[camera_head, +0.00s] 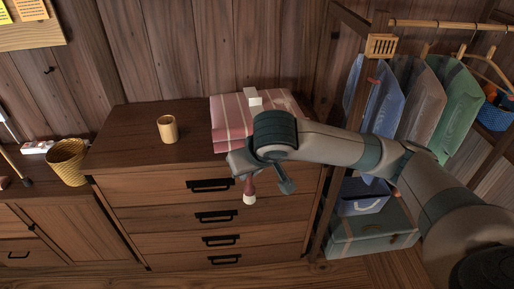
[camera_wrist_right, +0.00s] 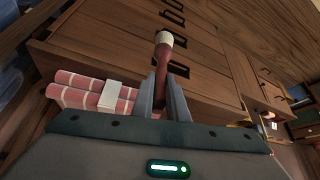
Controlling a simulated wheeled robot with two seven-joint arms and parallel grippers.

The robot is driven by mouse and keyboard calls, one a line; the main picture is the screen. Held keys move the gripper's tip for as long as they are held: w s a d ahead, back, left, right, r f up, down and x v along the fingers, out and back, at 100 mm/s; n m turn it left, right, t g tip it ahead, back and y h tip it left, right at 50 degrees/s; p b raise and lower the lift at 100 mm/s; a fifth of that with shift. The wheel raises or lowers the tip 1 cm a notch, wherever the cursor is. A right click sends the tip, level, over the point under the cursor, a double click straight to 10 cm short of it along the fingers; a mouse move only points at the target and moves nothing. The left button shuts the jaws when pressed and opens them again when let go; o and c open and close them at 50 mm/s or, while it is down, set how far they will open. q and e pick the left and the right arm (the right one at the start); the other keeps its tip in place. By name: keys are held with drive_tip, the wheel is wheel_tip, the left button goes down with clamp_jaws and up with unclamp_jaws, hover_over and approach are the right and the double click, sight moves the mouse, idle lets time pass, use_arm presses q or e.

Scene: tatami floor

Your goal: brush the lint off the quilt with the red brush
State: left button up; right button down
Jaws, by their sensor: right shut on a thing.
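The quilt (camera_head: 228,112) is pink with pale stripes and lies folded on top of the dresser. It also shows at the left in the right wrist view (camera_wrist_right: 76,83). A white piece (camera_head: 253,97) lies across it; I cannot tell whether this is lint or a band. My right gripper (camera_head: 247,173) is shut on the red brush (camera_head: 249,189), in front of the dresser and beside the quilt's near edge. In the right wrist view the dark red brush (camera_wrist_right: 162,62) with its white end sticks out between the fingers. My arm hides part of the quilt. My left gripper is not in view.
The dresser top (camera_head: 130,135) is clear left of the quilt except for a wooden cup (camera_head: 167,128). A woven basket (camera_head: 67,162) stands on the lower cabinet at left. A rack with hanging clothes (camera_head: 430,100) and a box (camera_head: 372,233) stands at right.

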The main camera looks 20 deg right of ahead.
drive_tip(key=s+f, duration=0.3)
drive_tip(key=f, duration=0.8)
drive_tip(key=shift+s+d, duration=0.15)
drive_tip(key=shift+s, duration=0.05)
drive_tip(key=shift+f, duration=0.15)
